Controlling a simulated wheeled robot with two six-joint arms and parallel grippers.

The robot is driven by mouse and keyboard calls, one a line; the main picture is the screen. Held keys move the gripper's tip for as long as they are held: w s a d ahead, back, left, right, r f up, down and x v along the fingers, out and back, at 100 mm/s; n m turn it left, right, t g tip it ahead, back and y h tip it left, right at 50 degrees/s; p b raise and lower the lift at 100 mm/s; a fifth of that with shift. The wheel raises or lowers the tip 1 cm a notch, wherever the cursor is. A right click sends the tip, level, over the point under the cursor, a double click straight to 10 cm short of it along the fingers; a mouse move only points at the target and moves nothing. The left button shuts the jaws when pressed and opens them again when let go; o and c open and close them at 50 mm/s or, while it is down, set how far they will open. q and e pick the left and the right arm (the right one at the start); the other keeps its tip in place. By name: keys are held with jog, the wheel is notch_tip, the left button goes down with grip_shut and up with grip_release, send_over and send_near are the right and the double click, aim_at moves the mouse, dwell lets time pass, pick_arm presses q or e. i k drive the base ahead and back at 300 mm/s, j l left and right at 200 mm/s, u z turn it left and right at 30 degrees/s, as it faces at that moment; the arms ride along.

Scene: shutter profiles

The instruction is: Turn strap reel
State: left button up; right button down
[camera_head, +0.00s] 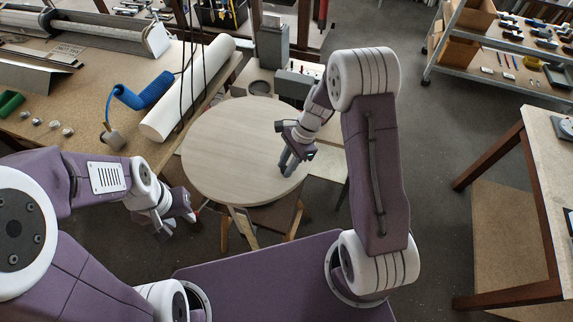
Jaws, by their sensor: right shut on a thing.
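A large round pale wooden disc, which looks like the strap reel (225,150), lies flat in the middle of the view. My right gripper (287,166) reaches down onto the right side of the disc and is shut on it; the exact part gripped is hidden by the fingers. My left gripper (172,222) hangs lower left, apart from the disc. Its fingers are too small and dark to tell their opening.
Grey boxes (272,45) stand behind the disc. A shelf rack (490,55) and table (550,160) are at right, with open floor between.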

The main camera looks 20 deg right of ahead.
aim_at(231, 154)
jog(key=j+z, duration=0.5)
jog(key=j, duration=1.05)
